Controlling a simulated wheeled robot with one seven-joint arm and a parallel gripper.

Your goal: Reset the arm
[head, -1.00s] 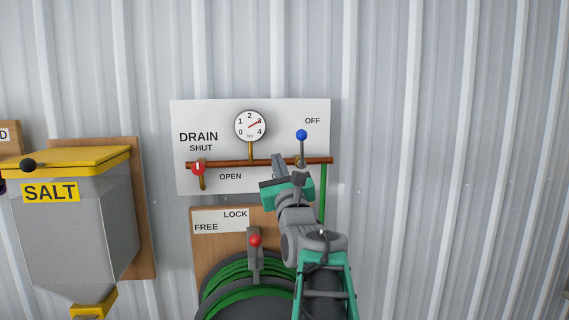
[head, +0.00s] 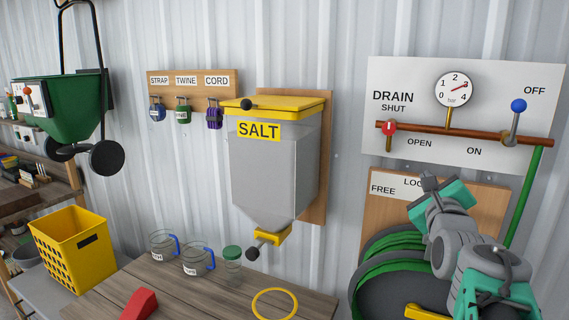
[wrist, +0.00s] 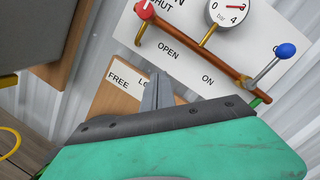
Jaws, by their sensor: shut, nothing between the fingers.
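My gripper (head: 428,181) is at the right of the head view, shut and empty, in front of the top of the hose reel board (head: 485,200). It partly covers the LOCK label. In the wrist view the gripper's grey fingers (wrist: 158,92) lie together and point up towards the drain panel (wrist: 215,65). Nothing is between them. The fingers look apart from the pipe and levers. My arm reaches in from the lower right of the head view.
The drain panel (head: 400,75) has a gauge (head: 454,89), a red lever (head: 389,129) and a blue-knobbed lever (head: 518,106) on a copper pipe (head: 445,131). Left are a salt hopper (head: 270,175), a wooden bench (head: 185,290) with jars, and a yellow basket (head: 70,250).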

